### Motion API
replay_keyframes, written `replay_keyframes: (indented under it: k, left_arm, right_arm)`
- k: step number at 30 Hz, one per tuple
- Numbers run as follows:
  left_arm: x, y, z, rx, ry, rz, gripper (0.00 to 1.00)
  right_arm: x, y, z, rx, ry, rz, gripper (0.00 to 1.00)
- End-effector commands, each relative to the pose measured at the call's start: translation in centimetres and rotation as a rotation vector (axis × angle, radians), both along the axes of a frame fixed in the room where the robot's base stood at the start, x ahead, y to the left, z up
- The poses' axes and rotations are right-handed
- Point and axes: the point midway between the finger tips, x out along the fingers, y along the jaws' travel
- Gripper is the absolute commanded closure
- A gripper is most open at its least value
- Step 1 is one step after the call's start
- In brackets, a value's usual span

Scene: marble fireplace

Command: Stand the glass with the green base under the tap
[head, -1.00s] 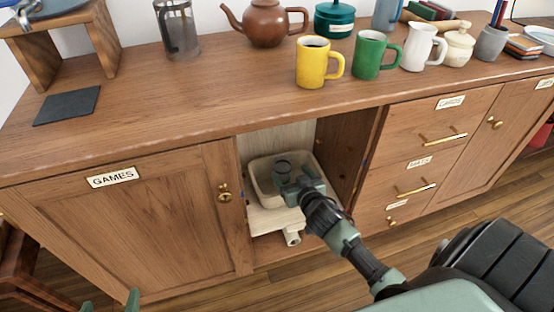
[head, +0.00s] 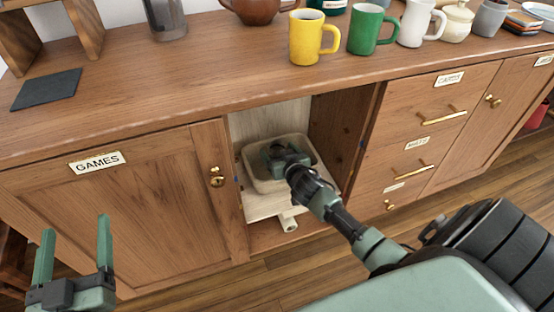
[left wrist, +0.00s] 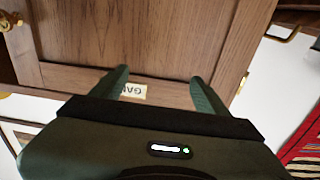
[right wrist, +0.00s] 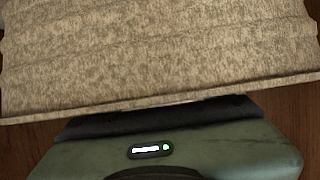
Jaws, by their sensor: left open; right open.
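Neither a glass with a green base nor a tap can be made out in any view. My left gripper (head: 74,228) is open and empty in front of the GAMES door; in the left wrist view its fingers (left wrist: 159,76) are spread towards that door. My right gripper (head: 284,152) is inside the open cabinet compartment, over or in a beige basket (head: 253,178). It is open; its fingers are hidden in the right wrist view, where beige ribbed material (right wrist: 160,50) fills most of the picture. Whether it touches the basket I cannot tell.
The basket sits on a pale board (head: 262,207) in the compartment, between the GAMES door (head: 120,205) and drawers (head: 430,120). The counter holds a yellow mug (head: 303,40), a green mug (head: 365,28), a white jug (head: 413,24) and a dark mat (head: 45,89).

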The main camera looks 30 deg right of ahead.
Motion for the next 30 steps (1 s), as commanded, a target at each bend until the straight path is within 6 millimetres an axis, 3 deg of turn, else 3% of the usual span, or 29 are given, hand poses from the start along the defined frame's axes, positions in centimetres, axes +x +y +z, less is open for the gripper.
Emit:
replay_keyframes:
  k: [6,14,17,21,23,30]
  left_arm:
    - [-0.2,-0.3,2.6,-0.036,-0.135,-0.008,0.25]
    - [-0.3,-0.3,2.9,-0.040,-0.150,-0.009,0.25]
    - [-0.3,-0.3,2.9,-0.040,-0.149,-0.009,0.25]
    - [-0.2,-0.3,2.9,-0.039,-0.148,-0.009,0.25]
    - [-0.2,-0.3,2.9,-0.039,-0.148,-0.009,0.25]
    - [-0.2,-0.3,2.9,-0.038,-0.146,-0.008,0.25]
  right_arm:
    - [1.4,-0.4,-0.5,-0.001,-0.001,0.000,0.21]
    - [1.5,-0.4,-0.5,0.000,-0.001,0.000,0.21]
    - [1.5,-0.4,-0.4,0.000,-0.001,0.000,0.44]
    - [1.5,-0.4,-0.4,0.000,-0.001,0.000,0.83]
    - [1.5,-0.4,-0.5,0.000,-0.001,0.000,0.97]
    - [1.5,-0.4,-0.3,0.000,-0.003,0.001,1.00]
